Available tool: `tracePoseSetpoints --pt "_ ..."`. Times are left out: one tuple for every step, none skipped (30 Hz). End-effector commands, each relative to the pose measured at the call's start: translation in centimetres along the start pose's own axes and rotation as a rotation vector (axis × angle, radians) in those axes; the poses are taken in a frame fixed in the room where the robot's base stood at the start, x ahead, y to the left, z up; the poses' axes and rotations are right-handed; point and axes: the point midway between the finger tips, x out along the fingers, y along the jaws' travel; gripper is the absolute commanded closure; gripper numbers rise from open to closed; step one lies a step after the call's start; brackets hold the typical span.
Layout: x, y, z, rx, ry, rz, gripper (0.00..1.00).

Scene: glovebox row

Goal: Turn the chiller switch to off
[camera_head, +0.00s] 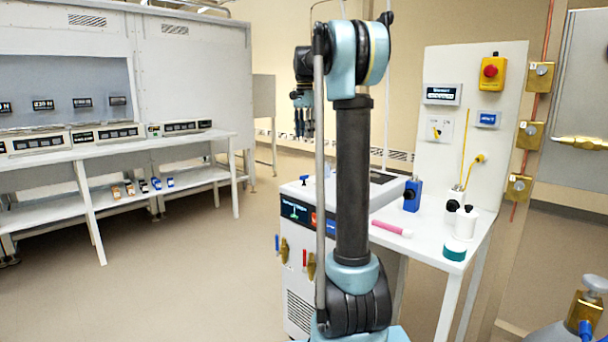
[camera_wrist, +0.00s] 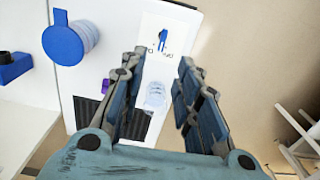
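The chiller (camera_head: 296,262) is a white cabinet with a dark front display strip, at the left end of the white bench. A small blue T-shaped handle (camera_head: 305,179) stands on its top. In the wrist view a blue switch handle (camera_wrist: 163,38) sits on a white label, just beyond my fingertips; the lettering is too blurred to read. My gripper (camera_head: 304,122) hangs fingers-down above the chiller's far side in the head view. In the wrist view my gripper (camera_wrist: 163,64) is open and empty, with the label showing between its fingers and no visible contact.
A large blue cap (camera_wrist: 66,40) lies left of my fingers in the wrist view. My arm hides part of the chiller. Open floor lies to the left.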

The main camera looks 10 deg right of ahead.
Motion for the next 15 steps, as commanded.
tracePoseSetpoints --pt "-0.1 -0.4 -0.3 0.008 -0.001 0.001 0.70" --pt "-0.1 -0.5 -0.4 0.012 -0.002 0.002 0.70" --pt "-0.1 -0.6 -0.5 0.016 -0.002 0.003 0.70" --pt "-0.1 -0.6 -0.6 0.019 -0.002 0.003 0.70" --pt "0.1 -0.7 -0.7 0.021 -0.002 0.003 0.70" --pt "0.3 -0.6 -0.8 0.022 -0.003 0.003 0.70" --pt "0.5 -0.6 -0.8 0.023 -0.003 0.003 0.70" --pt "0.8 -0.6 -0.8 0.023 -0.002 0.003 0.70" --pt "1.2 -0.5 -0.9 0.024 -0.002 0.003 0.70" --pt "1.6 -0.5 -0.9 0.024 -0.002 0.003 0.70" --pt "2.1 -0.5 -0.9 0.025 -0.002 0.003 0.70" --pt "2.7 -0.4 -1.0 0.025 -0.002 0.003 0.70" --pt "3.2 -0.4 -1.0 0.025 -0.002 0.003 0.70" --pt "3.8 -0.4 -1.0 0.026 -0.002 0.003 0.70" --pt "4.5 -0.3 -1.1 0.026 -0.002 0.003 0.70"
